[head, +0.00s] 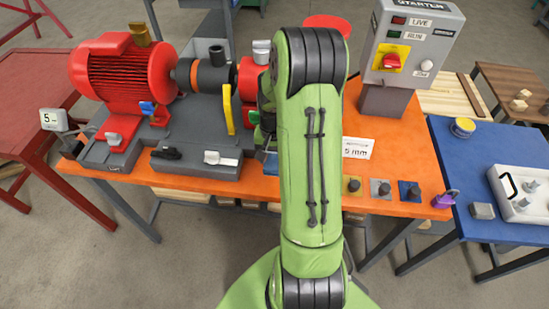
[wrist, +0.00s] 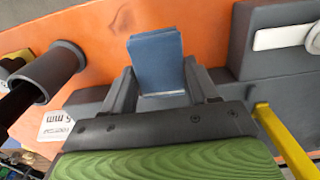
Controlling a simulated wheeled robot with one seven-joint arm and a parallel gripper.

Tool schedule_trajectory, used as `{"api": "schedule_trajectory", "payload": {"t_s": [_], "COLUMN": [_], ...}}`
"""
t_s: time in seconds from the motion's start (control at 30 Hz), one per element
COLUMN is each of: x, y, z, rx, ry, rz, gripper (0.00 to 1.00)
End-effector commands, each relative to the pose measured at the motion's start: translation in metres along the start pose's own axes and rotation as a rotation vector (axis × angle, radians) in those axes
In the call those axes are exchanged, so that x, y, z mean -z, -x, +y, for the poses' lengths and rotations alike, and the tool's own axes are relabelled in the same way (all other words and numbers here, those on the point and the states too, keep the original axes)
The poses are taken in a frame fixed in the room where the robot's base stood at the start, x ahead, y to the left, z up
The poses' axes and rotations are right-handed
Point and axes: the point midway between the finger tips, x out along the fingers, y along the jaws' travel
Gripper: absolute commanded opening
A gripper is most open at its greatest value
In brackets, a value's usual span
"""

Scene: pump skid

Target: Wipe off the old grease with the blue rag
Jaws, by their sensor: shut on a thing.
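My gripper (wrist: 160,85) is shut on the blue rag (wrist: 156,60), a folded blue block between its two dark fingers in the wrist view. The rag is over the orange bench top, beside the grey base of the skid. In the head view my green arm covers most of the gripper, and only a sliver of blue shows left of the arm (head: 271,164). I cannot make out any old grease in either view. The red pump housing (head: 250,85) is partly behind my arm.
The red motor (head: 120,75) stands on the grey skid at left. A yellow lever (head: 228,108) sticks up near the coupling, close to my arm. The starter box (head: 413,45) stands at right. Several coloured knobs (head: 381,188) line the orange bench's front edge.

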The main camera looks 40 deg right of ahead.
Motion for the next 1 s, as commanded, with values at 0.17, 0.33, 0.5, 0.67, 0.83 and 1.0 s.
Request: {"api": "schedule_trajectory", "payload": {"t_s": [0.17,0.33,0.5,0.67,0.83,1.0], "x": [0.001,0.002,0.002,0.002,0.002,0.002], "y": [0.02,0.033,0.036,0.035,0.035,0.034], "z": [-0.002,-0.004,-0.004,-0.004,-0.004,-0.003], "rx": [0.001,0.0,0.0,0.0,0.0,0.0], "ry": [0.003,0.005,0.005,0.005,0.005,-0.023], "rz": [0.002,0.002,0.001,0.001,0.001,0.001], "gripper": [0.3,0.3,0.3,0.3,0.3,0.3]}}
